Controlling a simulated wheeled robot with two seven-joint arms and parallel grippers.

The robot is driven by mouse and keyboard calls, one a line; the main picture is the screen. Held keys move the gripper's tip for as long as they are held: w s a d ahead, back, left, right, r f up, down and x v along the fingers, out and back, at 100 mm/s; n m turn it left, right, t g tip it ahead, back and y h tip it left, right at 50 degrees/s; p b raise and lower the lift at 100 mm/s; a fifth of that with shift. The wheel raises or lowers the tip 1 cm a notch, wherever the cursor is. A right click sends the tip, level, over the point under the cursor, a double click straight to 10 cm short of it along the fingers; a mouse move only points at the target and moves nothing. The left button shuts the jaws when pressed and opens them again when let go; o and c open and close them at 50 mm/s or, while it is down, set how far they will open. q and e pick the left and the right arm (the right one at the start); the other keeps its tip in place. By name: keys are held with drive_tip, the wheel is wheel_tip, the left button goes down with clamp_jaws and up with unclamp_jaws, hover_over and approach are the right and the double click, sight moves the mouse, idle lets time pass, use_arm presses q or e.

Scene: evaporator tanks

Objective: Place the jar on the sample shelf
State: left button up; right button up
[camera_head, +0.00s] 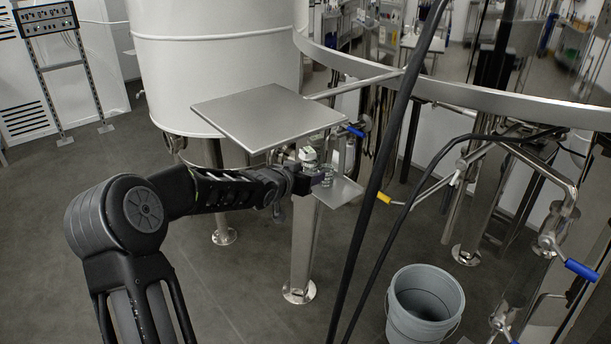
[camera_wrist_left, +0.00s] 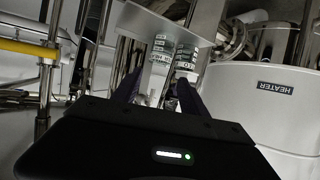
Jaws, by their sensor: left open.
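My left gripper (camera_head: 322,177) is at the edge of a small lower metal shelf (camera_head: 345,192), beside a support post. It is open; its dark fingers also show in the left wrist view (camera_wrist_left: 160,88). A small jar with a pale top (camera_head: 308,154) shows just behind the gripper in the head view. The wrist view shows two jars with green and white labels close together, one at left (camera_wrist_left: 159,46) and one at right (camera_wrist_left: 187,58), just beyond the fingers. Their lower parts are partly hidden, and I cannot tell whether a finger touches either. My right gripper is not in view.
A larger square metal plate (camera_head: 268,114) lies above and left of the small shelf. A white tank (camera_head: 215,60) stands behind. Black hoses (camera_head: 388,150) hang close on the right. A grey bucket (camera_head: 425,305) stands on the floor, with pipes and valves around.

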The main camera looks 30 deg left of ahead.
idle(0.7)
use_arm(q)
drive_tip(key=s+d+f+g+h, duration=0.2)
drive_tip(key=s+d+f, duration=0.2)
drive_tip(key=d+f, duration=0.5)
drive_tip(key=s+d+f+g+h, duration=0.15)
drive_tip(key=s+d+f, duration=0.25)
drive_tip(key=d+f, duration=0.55)
drive_tip(key=s+d+f+g+h, duration=0.25)
drive_tip(key=s+d+f, duration=0.25)
drive_tip(key=d+f, duration=0.35)
drive_tip(key=s+d+f+g, duration=0.2)
drive_tip(key=s+d+f, duration=0.1)
drive_tip(key=s, duration=0.5)
drive_tip(key=s+d+f+g, duration=0.2)
drive_tip(key=s+d+f, duration=0.2)
drive_tip(key=s, duration=0.5)
drive_tip(key=s+d+f+g, duration=0.2)
drive_tip(key=s+d+f, duration=0.2)
drive_tip(key=s, duration=0.5)
drive_tip(key=shift+s+n+g+y, duration=0.25)
drive_tip(key=shift+n+g+y, duration=0.05)
drive_tip(key=shift+n+g, duration=0.1)
drive_tip(key=shift+f, duration=0.1)
